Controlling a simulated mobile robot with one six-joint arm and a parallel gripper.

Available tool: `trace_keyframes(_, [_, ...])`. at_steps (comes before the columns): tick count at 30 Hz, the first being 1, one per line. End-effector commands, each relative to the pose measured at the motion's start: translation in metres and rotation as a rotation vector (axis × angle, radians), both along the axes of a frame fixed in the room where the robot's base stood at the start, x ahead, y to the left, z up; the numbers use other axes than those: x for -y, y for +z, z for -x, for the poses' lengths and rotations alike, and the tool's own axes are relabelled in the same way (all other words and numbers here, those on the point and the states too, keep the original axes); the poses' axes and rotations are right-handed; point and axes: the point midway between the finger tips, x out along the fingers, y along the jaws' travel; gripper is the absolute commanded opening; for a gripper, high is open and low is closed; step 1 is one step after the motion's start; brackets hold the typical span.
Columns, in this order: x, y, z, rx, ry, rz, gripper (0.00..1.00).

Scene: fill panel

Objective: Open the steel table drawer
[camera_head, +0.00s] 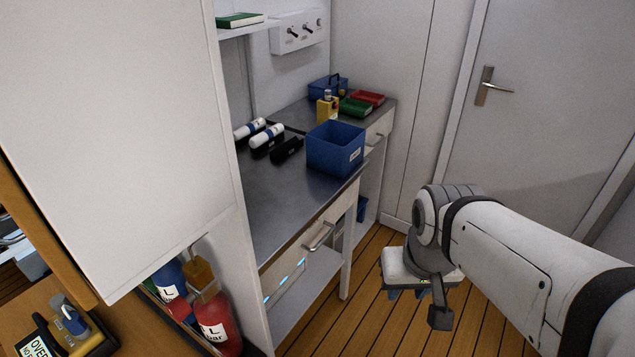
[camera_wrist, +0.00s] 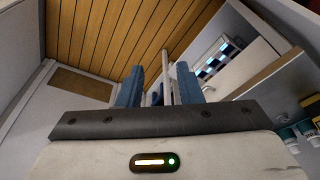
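The steel table (camera_head: 283,205) has a pale drawer front (camera_head: 300,248) under its top edge, with a grey bar handle (camera_head: 322,237). The drawer looks shut, its front in line with the table edge. My gripper (camera_head: 408,293) is right of the table in the head view, over the floor and apart from the handle. In the wrist view my gripper (camera_wrist: 160,68) shows two blue fingers held apart; it is open, with nothing held.
A tall white panel (camera_head: 120,130) stands left; a door (camera_head: 550,110) is right. Wood floor (camera_head: 375,310) is clear around my gripper.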

Motion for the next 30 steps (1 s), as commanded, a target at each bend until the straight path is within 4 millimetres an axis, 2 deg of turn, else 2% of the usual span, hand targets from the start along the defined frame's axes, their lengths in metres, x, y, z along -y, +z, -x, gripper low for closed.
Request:
trace_keyframes(7, [0.000, -0.002, -0.001, 0.003, 0.003, 0.003, 0.33])
trace_keyframes(11, [0.006, -0.019, -0.017, 0.050, 0.046, 0.041, 0.33])
trace_keyframes(14, [0.015, -0.044, -0.046, 0.135, 0.134, 0.113, 0.33])
trace_keyframes(21, [0.027, -0.106, -0.147, 0.425, 0.517, 0.381, 0.33])
trace_keyframes(26, [0.014, -0.141, -0.206, 0.617, 0.802, 0.558, 0.33])
trace_keyframes(30, [-0.007, -0.173, -0.248, 0.789, 1.045, 0.707, 0.33])
